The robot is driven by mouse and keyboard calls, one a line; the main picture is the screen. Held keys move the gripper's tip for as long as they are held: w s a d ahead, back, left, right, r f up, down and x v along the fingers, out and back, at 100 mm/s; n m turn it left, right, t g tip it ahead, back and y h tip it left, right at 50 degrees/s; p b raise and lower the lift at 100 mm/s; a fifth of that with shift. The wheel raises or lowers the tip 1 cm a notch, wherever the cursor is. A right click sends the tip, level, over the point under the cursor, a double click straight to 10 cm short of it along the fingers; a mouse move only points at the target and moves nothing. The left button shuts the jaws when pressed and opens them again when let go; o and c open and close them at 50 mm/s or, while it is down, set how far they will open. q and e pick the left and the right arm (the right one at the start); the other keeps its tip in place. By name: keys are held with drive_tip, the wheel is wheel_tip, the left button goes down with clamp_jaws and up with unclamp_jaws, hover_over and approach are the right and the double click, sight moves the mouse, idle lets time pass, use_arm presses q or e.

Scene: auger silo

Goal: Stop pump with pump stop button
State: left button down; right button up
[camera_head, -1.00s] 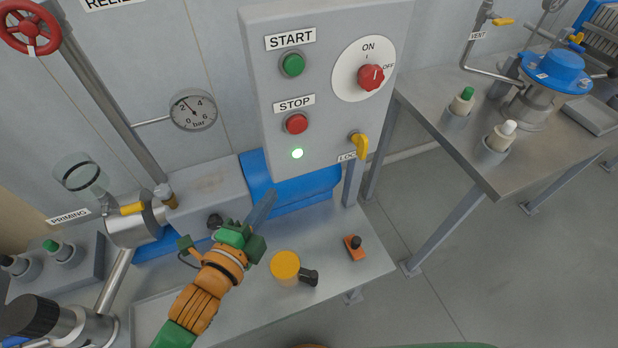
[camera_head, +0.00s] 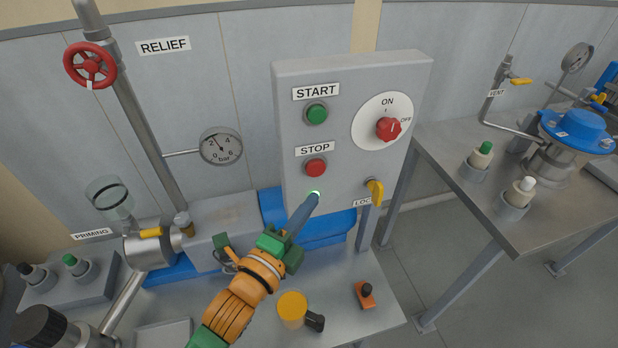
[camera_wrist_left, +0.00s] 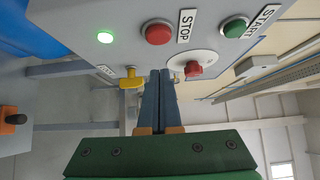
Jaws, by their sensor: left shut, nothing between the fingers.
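The red pump stop button (camera_head: 316,167) sits under the STOP label on the grey control box, below the green start button (camera_head: 316,113). The stop button also shows in the left wrist view (camera_wrist_left: 158,32), ahead of my fingers and towards the top. My left gripper (camera_head: 312,199) is shut and empty. Its blue fingers point up at the box, just below the stop button in the head view, and partly cover the lit green lamp. The lamp (camera_wrist_left: 105,37) shows clearly in the left wrist view. I see a gap to the button; contact is not visible. My right gripper is not in view.
A red ON/OFF knob (camera_head: 388,128) is on the box's right side, with a yellow lock lever (camera_head: 375,192) below it. A pressure gauge (camera_head: 221,147) and red relief wheel (camera_head: 90,65) stand left. A yellow cylinder (camera_head: 292,309) and orange switch (camera_head: 365,294) are on the bench.

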sight(320, 170)
use_arm(q)
drive_tip(key=w+p, duration=0.1)
drive_tip(key=w, duration=0.4)
drive_tip(key=shift+w+d+r, duration=0.1)
drive_tip(key=shift+w+d, duration=0.05)
drive_tip(key=shift+w, duration=0.05)
drive_tip(key=shift+w+a, duration=0.2)
drive_tip(key=shift+w, duration=0.1)
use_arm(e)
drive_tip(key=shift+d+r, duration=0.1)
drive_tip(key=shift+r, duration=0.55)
